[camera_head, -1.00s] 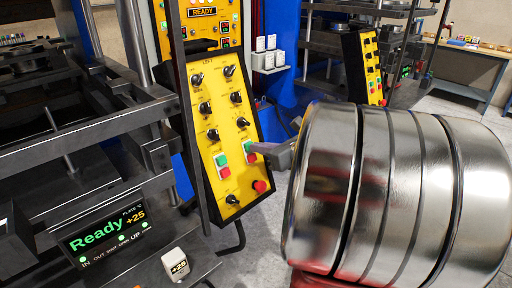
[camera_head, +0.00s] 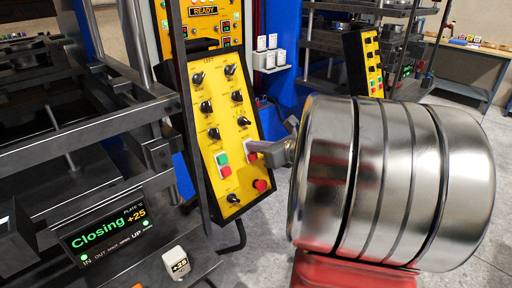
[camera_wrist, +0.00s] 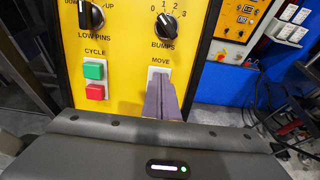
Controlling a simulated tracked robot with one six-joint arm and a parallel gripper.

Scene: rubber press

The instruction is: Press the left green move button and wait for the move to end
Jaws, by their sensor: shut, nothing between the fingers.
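The yellow control panel (camera_head: 215,105) stands left of centre in the head view, with knobs and button pairs. My gripper (camera_head: 262,148) is shut and empty, its tips at the move button plate on the panel's lower right. In the wrist view my gripper's fingers (camera_wrist: 160,88) reach the white plate (camera_wrist: 153,70) under the label MOVE and hide the green move button. Whether it is pressed in cannot be seen directly. The press display (camera_head: 103,228) reads "Closing" in green, with +25 in yellow.
The green cycle button (camera_wrist: 93,71) and red cycle button (camera_wrist: 95,91) sit left of my fingers. The red round knob (camera_head: 260,185) is below the move plate. The dark press (camera_head: 85,130) fills the left side. A second yellow panel (camera_head: 371,62) stands further back.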

